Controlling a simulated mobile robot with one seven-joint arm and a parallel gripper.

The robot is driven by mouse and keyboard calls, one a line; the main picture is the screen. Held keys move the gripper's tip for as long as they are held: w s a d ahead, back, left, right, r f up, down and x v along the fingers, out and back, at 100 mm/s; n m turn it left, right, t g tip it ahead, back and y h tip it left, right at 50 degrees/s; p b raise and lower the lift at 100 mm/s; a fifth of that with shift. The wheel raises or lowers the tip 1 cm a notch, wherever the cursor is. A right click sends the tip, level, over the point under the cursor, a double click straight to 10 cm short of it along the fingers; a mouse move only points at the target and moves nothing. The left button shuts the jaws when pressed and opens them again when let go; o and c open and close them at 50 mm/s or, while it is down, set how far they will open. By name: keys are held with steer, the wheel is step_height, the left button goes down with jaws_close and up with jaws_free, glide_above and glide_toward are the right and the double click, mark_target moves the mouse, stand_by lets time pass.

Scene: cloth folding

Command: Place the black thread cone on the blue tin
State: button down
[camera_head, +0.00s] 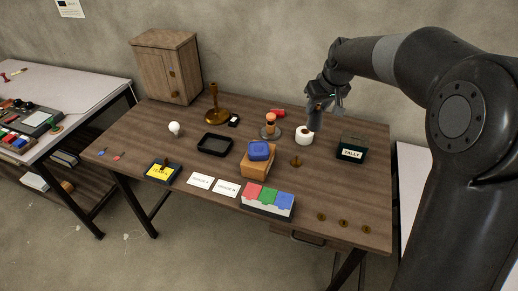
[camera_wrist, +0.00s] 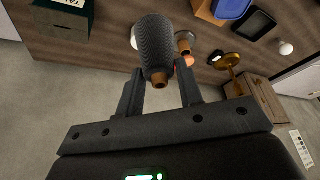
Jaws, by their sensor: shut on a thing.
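My gripper (camera_head: 320,100) is shut on the black thread cone (camera_wrist: 157,42), which shows between the two fingers in the wrist view with its brown tip toward the gripper. In the head view the dark cone (camera_head: 314,119) hangs below my gripper, partly hidden, over the table's back right. The blue tin (camera_head: 261,149) sits on a tan wooden block, left of and nearer than the cone. Its blue edge also shows at the top of the wrist view (camera_wrist: 230,8). The cone is apart from the tin.
A white roll (camera_head: 304,138) stands just below the cone. A spool on a grey base (camera_head: 270,132) stands to its left, and a green TALLY box (camera_head: 352,148) to its right. A black tray (camera_head: 215,145) and a brass stand (camera_head: 214,115) are further left.

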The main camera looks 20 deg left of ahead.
steer(key=s+a+r+n, duration=0.1)
steer(key=s+a, duration=0.3)
steer(key=a, duration=0.2)
steer(key=shift+s+a+f, duration=0.15)
steer(key=shift+a+f, duration=2.45)
steer(key=shift+a, duration=0.1)
steer(key=shift+s+a+f, duration=0.15)
steer(key=shift+a+f, duration=2.4)
steer(key=shift+a, duration=0.15)
steer(key=shift+f, duration=0.15)
steer(key=c, duration=1)
jaws_free()
steer(key=v, duration=1.2)
steer(key=shift+d, duration=0.2)
steer(key=shift+w, duration=0.1)
